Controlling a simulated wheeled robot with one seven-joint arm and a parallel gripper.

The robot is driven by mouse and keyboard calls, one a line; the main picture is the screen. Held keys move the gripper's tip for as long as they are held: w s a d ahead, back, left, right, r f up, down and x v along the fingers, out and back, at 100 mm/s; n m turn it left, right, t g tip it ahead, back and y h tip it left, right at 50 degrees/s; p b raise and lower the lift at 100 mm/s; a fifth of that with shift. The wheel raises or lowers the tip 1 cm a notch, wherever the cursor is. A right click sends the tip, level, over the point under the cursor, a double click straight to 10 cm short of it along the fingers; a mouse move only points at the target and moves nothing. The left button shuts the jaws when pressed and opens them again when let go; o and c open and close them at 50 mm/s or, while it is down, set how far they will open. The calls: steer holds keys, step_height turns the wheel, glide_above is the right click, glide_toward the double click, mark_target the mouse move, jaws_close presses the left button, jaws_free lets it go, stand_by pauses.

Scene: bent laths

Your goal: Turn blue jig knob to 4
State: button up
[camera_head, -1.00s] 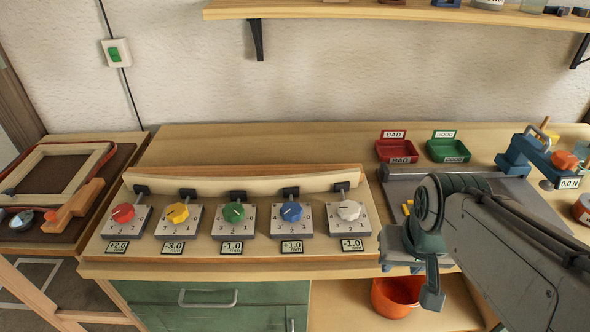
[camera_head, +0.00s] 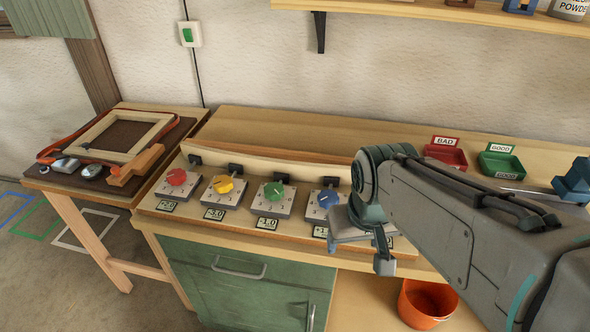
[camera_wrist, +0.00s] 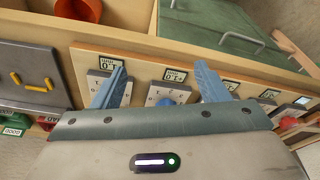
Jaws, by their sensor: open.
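The blue jig knob (camera_head: 328,199) sits on a pale grey numbered block, fourth in the row from the left. Its display (camera_head: 320,231) is partly covered by my arm in the head view. My gripper is open and empty in the wrist view (camera_wrist: 162,68), its two blue-grey fingers apart. The blue knob also shows there (camera_wrist: 165,102), between the fingers and partly hidden by the gripper body. I cannot tell the height gap, but no contact shows. The pointer's number is too small to read.
The red (camera_head: 176,177), yellow (camera_head: 223,184) and green (camera_head: 274,190) knobs stand left of the blue one. My arm hides the white knob in the head view. Red (camera_head: 447,157) and green (camera_head: 500,164) trays stand at the back right.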

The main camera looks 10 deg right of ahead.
steer(key=w+a+r+n+g+h+p, duration=0.2)
steer(key=w+r+n+p, duration=0.4)
steer(key=w, duration=0.5)
steer(key=n+g+h+p, duration=0.2)
steer(key=n+p, duration=0.1)
steer(key=n, duration=0.5)
glide_toward(328, 196)
steer(key=p+x, duration=0.1)
steer(key=x, duration=0.7)
steer(key=shift+d+f, duration=0.1)
steer(key=shift+f, duration=0.15)
steer(key=c, duration=1)
